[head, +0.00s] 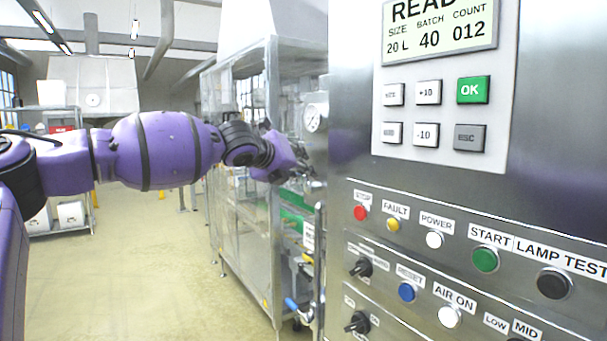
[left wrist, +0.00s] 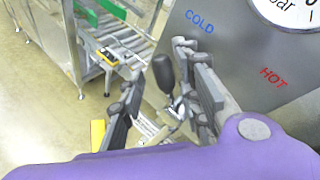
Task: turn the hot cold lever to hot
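The hot cold lever (left wrist: 163,73) shows in the left wrist view as a black rounded knob on a metal stem. Its knob is near the blue COLD label (left wrist: 200,22) on the grey panel. The red HOT label (left wrist: 273,77) is farther right. My left gripper (left wrist: 158,66) is open, with one finger on each side of the knob. The knob looks closer to the right finger; I cannot tell whether they touch. In the head view my left gripper (head: 302,168) is beside the cabinet's left edge, and the lever cannot be made out there. My right gripper is not in view.
A round gauge (head: 314,117) is above my left gripper. The steel control cabinet (head: 345,150) with buttons and switches fills the right side. A clear-walled machine (head: 235,190) stands behind the gripper. The floor (head: 140,270) at lower left is clear.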

